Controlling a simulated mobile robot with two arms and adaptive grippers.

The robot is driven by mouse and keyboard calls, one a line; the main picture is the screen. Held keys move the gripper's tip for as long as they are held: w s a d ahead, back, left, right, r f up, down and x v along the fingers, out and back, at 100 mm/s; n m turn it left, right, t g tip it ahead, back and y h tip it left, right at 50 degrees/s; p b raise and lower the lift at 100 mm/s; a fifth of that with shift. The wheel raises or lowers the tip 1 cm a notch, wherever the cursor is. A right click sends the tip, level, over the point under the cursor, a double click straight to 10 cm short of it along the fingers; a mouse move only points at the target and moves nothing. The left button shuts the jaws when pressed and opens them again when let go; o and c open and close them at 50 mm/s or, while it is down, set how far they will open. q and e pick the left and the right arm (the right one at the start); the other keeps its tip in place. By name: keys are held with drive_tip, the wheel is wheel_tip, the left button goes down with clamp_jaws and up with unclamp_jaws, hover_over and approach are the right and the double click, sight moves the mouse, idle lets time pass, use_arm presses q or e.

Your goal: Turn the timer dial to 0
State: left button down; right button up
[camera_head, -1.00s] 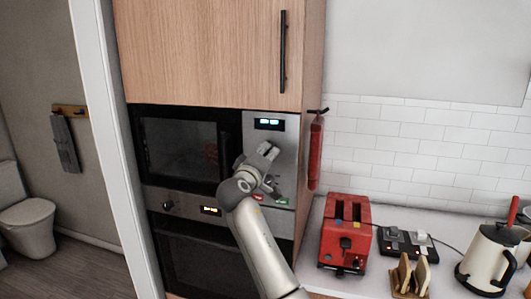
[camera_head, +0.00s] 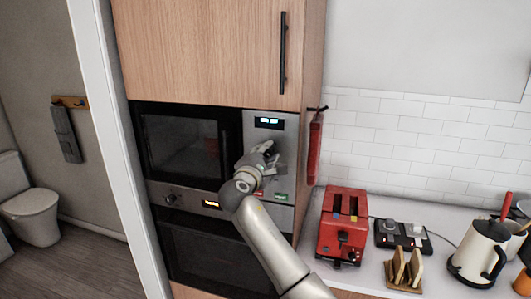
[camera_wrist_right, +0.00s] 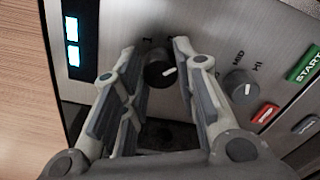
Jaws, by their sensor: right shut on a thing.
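The timer dial (camera_wrist_right: 158,74) is a round black knob with a white pointer mark on the microwave's steel panel, seen in the right wrist view. My right gripper (camera_wrist_right: 158,50) has one finger on each side of it and is shut on it. The printed scale around the dial is mostly hidden by the fingers. In the head view, my right gripper (camera_head: 268,150) is at the panel, below the lit display (camera_head: 269,122), and hides the dial. My left gripper is not in view.
A second dial (camera_wrist_right: 240,86), marked MID and HI, sits to the right of the timer dial, near a green START button (camera_wrist_right: 304,66) and a red button (camera_wrist_right: 265,114). A red toaster (camera_head: 343,226) stands on the counter.

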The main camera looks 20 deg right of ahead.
drive_tip(key=n, duration=0.4)
drive_tip(key=shift+r+n, duration=0.1)
drive_tip(key=shift+n, duration=0.2)
drive_tip(key=n, duration=0.3)
drive_tip(key=shift+n, duration=0.4)
drive_tip(key=n, duration=1.8)
drive_tip(key=shift+w+a+r, duration=0.1)
drive_tip(key=shift+r, duration=0.05)
drive_tip(key=shift+n, duration=0.3)
drive_tip(key=o, duration=0.8)
drive_tip(key=shift+o, duration=1.2)
drive_tip(key=shift+w+f, duration=0.1)
drive_tip(key=shift+f, duration=0.1)
